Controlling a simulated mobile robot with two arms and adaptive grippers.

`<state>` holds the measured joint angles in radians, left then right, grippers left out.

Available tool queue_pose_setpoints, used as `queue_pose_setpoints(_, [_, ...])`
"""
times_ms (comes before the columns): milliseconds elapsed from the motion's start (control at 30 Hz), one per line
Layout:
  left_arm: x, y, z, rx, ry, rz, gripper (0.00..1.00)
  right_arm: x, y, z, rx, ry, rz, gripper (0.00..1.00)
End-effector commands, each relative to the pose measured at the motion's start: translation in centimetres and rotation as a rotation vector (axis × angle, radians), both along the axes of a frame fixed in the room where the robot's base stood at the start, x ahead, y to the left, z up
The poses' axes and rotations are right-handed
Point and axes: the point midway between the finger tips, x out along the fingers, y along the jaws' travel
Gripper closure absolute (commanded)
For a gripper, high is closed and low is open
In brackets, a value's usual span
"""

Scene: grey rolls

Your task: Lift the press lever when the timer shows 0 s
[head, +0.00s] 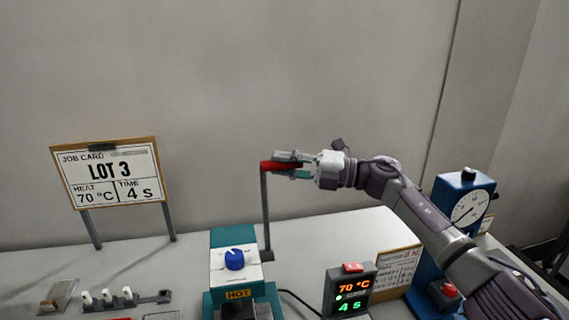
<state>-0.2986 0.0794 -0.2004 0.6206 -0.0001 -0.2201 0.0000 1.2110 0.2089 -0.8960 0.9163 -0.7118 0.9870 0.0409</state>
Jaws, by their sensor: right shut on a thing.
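The press (221,240) is a teal machine with a white panel, a blue knob (234,259) and a "HOT" label. Its lever (265,205) is a grey bar standing upright, with a red handle (270,166) at the top. My right gripper (293,165) is shut on the red handle. The timer display (350,290) stands to the right of the press and reads 70 °C in orange and 4 S in green. My left gripper is not in view.
A job card (108,175) at the left reads LOT 3, 70 °C, 4 S. A blue dial gauge (468,212) and a framed card (398,268) stand at the right. Small white-topped pegs (107,297) lie at the front left. The wall is bare behind.

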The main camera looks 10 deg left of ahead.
Motion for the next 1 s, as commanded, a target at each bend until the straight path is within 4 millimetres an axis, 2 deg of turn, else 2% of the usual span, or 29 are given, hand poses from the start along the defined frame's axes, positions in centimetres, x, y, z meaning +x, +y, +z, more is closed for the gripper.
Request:
queue_pose_setpoints(33, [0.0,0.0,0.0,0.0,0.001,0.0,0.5,0.2,-0.1,0.2,0.005,0.001,-0.008,0.74])
queue_pose_setpoints(167, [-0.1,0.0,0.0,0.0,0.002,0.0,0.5,0.2,-0.1,0.2,0.004,0.0,-0.006,0.52])
queue_pose_setpoints(200, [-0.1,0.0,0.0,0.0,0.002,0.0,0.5,0.1,-0.1,0.2,0.003,0.0,-0.007,0.51])
queue_pose_setpoints(467, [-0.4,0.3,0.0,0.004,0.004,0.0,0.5,0.1,-0.1,0.1,0.002,-0.001,-0.004,0.51])
queue_pose_setpoints(567, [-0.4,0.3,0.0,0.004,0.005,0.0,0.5,0.1,-0.7,0.0,0.002,-0.001,-0.006,0.51])
queue_pose_setpoints(667, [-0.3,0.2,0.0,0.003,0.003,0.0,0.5,0.1,-2.1,-0.1,0.002,-0.001,-0.007,0.51])
queue_pose_setpoints(1000, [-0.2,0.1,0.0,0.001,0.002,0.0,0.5,-0.4,-9.1,-0.6,0.001,0.0,-0.007,0.51])
